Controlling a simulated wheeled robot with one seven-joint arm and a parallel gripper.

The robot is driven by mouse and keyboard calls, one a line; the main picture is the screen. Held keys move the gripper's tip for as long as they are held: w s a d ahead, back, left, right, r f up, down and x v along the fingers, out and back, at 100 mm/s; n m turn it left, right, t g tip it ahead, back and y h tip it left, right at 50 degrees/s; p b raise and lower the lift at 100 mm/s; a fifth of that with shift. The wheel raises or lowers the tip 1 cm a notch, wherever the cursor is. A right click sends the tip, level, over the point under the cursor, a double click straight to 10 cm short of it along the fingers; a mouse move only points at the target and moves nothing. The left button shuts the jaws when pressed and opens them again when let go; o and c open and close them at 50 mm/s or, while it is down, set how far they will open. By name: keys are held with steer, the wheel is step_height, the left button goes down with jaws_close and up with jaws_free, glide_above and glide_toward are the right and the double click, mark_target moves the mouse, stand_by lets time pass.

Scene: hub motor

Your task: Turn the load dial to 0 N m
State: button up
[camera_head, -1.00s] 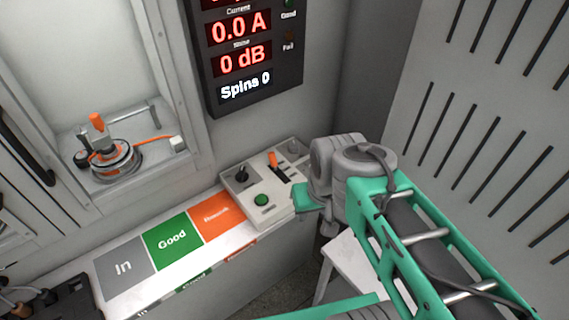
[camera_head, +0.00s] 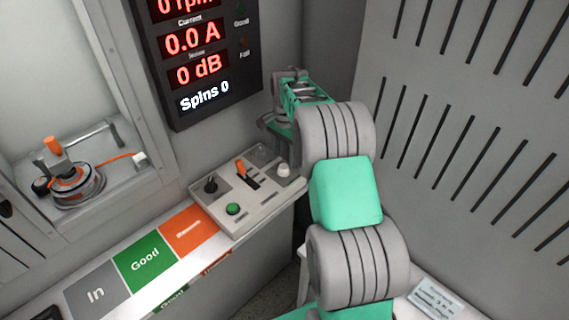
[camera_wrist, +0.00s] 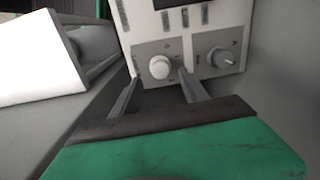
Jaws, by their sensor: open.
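In the wrist view, a pale panel carries a round white knob (camera_wrist: 159,67) and, to its right, a dark grey knob (camera_wrist: 222,57) with a pointer. Their labels are too small to read, so I cannot tell which is the load dial. My gripper (camera_wrist: 158,76) is open, its two fingers reaching toward the panel on either side of the white knob. I cannot tell whether they touch it. In the head view, the control box (camera_head: 262,207) has a black knob (camera_head: 210,185), an orange lever (camera_head: 241,170), a green button (camera_head: 233,209) and a white knob (camera_head: 283,170).
The display (camera_head: 196,62) reads 0.0 A, 0 dB and Spins 0. The hub motor (camera_head: 76,186) sits in the bay at left. The shelf has In, Good (camera_head: 143,260) and orange areas, all empty. A slotted wall (camera_head: 470,120) stands at right.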

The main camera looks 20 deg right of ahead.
mark_target(284, 166)
step_height(284, 166, down, 5)
steer(key=shift+w+r, duration=0.1)
steer(key=shift+r, duration=0.05)
steer(key=shift+c, duration=0.3)
jaws_close()
